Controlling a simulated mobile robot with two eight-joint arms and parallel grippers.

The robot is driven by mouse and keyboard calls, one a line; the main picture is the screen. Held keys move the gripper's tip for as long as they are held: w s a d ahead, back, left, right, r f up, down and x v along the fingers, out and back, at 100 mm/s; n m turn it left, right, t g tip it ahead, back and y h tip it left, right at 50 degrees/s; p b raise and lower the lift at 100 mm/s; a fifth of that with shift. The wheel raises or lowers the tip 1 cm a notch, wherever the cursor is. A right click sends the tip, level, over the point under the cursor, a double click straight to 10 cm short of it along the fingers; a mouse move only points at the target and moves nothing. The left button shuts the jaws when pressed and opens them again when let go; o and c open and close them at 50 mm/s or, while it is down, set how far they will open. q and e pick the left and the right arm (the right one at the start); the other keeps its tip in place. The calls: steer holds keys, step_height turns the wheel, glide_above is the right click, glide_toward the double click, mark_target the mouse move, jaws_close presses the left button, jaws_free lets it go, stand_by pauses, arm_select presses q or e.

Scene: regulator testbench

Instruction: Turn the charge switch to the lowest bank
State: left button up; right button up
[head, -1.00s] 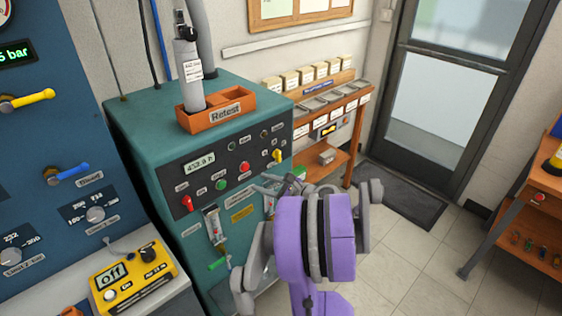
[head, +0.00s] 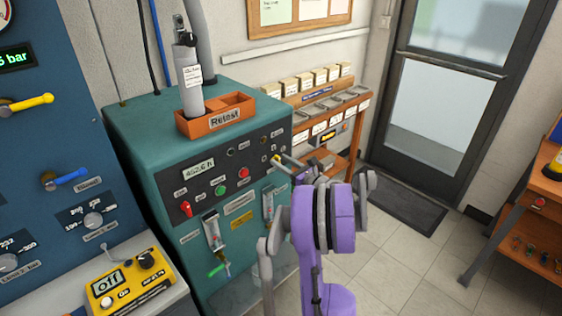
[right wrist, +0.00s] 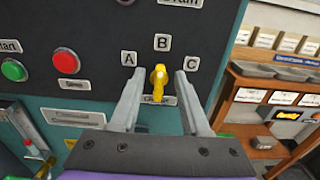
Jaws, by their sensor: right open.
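The charge switch (right wrist: 158,76) is a yellow knob on the dark panel of the teal cabinet. Labels A, B and C sit around it: A at its upper left, B above, C at its upper right. Its pale mark sits near the top, toward B. In the head view the switch (head: 276,160) is small and partly covered by my gripper. My right gripper (right wrist: 160,90) is open, one finger on each side of the knob, with gaps showing. It also shows in the head view (head: 287,163). The label below the knob is partly hidden. My left gripper is out of view.
A green button (right wrist: 14,70) and a red button (right wrist: 66,61) are left of the switch. An orange Retest tray (head: 245,112) holding a grey cylinder stands on the cabinet. A wooden shelf (right wrist: 236,92) with bins is to the right.

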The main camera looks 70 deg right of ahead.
steer(key=shift+w+d, duration=0.2)
steer(key=shift+w, duration=0.15)
jaws_close()
stand_by(0.4)
steer(key=n, duration=0.5)
steer(key=shift+w+a+f+n+b, duration=0.1)
steer(key=shift+w+a+n+b, duration=0.05)
steer(key=shift+a+n+b, duration=0.2)
steer(key=n, duration=0.6)
steer(key=shift+w+a+f+b, duration=0.1)
steer(key=shift+a+f+b, duration=0.1)
steer(key=shift+b, duration=0.2)
steer(key=shift+n, duration=0.25)
jaws_free()
